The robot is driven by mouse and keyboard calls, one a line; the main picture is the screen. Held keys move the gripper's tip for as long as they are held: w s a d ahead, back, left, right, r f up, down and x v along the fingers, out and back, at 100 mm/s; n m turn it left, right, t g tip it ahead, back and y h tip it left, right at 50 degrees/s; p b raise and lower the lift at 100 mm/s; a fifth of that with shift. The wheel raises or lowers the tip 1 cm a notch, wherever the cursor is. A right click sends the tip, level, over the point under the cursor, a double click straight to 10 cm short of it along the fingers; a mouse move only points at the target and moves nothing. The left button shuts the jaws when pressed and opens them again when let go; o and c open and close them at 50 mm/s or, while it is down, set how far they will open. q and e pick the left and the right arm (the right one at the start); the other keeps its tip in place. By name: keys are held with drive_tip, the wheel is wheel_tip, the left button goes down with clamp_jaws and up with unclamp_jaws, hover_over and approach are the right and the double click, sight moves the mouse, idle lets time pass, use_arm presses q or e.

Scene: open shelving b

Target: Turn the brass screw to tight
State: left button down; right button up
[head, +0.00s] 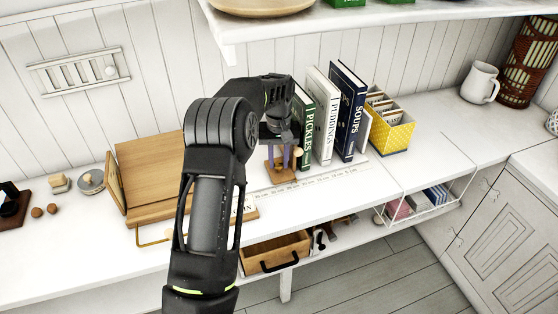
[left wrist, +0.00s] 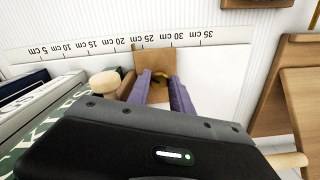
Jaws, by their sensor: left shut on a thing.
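My left gripper (head: 284,157) reaches down over a small wooden stand (head: 281,173) on the white shelf top. Its two purple fingers show in the left wrist view (left wrist: 161,95), pointing at the stand's wooden board (left wrist: 154,62). The brass screw (left wrist: 160,76) shows as a dark gold curved piece between the fingertips, and the gripper is shut on it. The fingers hide much of the screw, and I cannot tell how far it is turned. In the head view the gripper covers it. My right gripper is not in view.
Upright books (head: 322,115) stand close right of the gripper, with a yellow box (head: 390,132) beyond. A ruler strip (head: 340,177) lies along the shelf. A wooden bookrest (head: 150,165) stands left, and an open drawer (head: 275,252) is below. A shelf (head: 400,22) hangs above.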

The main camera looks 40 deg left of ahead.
use_arm(q)
drive_tip(key=m, duration=0.3)
drive_tip(key=shift+a+m, duration=0.1)
drive_tip(key=shift+m, duration=0.3)
drive_tip(key=m, duration=0.3)
drive_tip(key=shift+m, duration=0.3)
drive_tip(key=m, duration=0.3)
drive_tip(key=shift+a+m, duration=0.1)
drive_tip(key=shift+m, duration=0.2)
drive_tip(key=m, duration=0.3)
drive_tip(key=shift+a+m, duration=0.1)
drive_tip(key=shift+m, duration=0.2)
drive_tip(key=m, duration=0.3)
drive_tip(key=shift+r+m, duration=0.1)
drive_tip(key=shift+m, duration=0.2)
drive_tip(key=m, duration=0.3)
drive_tip(key=shift+w+m, duration=0.15)
drive_tip(key=shift+m, duration=0.25)
drive_tip(key=m+p, duration=0.1)
drive_tip(key=m, duration=0.2)
drive_tip(key=shift+m, duration=0.3)
drive_tip(key=shift+w+m, duration=0.1)
drive_tip(key=shift+m, duration=1.9)
